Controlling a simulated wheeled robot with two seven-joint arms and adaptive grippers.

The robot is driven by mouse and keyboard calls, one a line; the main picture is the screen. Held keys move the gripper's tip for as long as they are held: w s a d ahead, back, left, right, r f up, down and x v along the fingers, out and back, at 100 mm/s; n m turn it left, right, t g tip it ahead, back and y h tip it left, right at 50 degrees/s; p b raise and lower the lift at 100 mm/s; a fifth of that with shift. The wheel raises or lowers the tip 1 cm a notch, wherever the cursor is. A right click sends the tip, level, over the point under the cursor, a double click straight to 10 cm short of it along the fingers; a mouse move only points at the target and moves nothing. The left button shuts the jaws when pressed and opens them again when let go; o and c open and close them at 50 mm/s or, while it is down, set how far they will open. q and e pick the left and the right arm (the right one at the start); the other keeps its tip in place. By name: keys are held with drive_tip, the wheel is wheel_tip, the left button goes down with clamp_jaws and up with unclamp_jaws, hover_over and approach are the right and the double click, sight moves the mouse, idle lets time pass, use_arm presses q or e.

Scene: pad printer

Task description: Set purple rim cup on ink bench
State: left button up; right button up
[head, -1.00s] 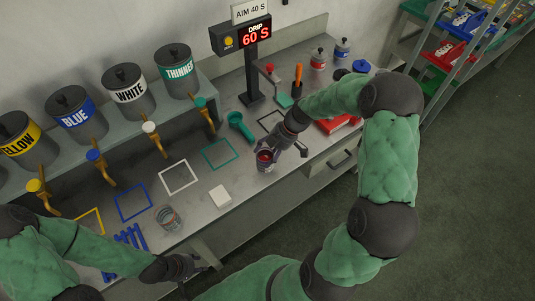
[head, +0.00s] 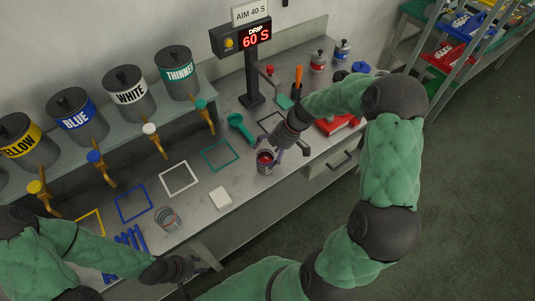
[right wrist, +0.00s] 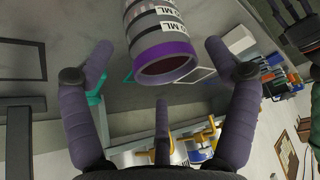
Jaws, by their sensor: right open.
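The purple rim cup (head: 265,162) stands on the grey ink bench (head: 200,200) near its front edge, dark red inside in the head view. In the right wrist view the cup (right wrist: 164,40) shows a purple rim, a dark inside and grey bands with white ML marks. My right gripper (head: 291,154) is open just right of the cup, its fingers apart from it. In the right wrist view the spread fingers (right wrist: 160,60) show empty space between them, with the cup beyond. My left gripper (head: 201,269) is low at the bench's front edge; its fingers are too small to read.
A clear cup (head: 167,219) and a white block (head: 220,198) lie to the left. Blue, white and green square outlines mark the bench. Labelled ink cans (head: 130,92) with taps line the back. A drip display (head: 255,36) on a post reads 60 S.

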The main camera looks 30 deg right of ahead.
drive_tip(key=p+v, duration=0.1)
drive_tip(key=v, duration=0.9)
drive_tip(key=shift+r+p, duration=0.3)
drive_tip(key=shift+p, duration=0.05)
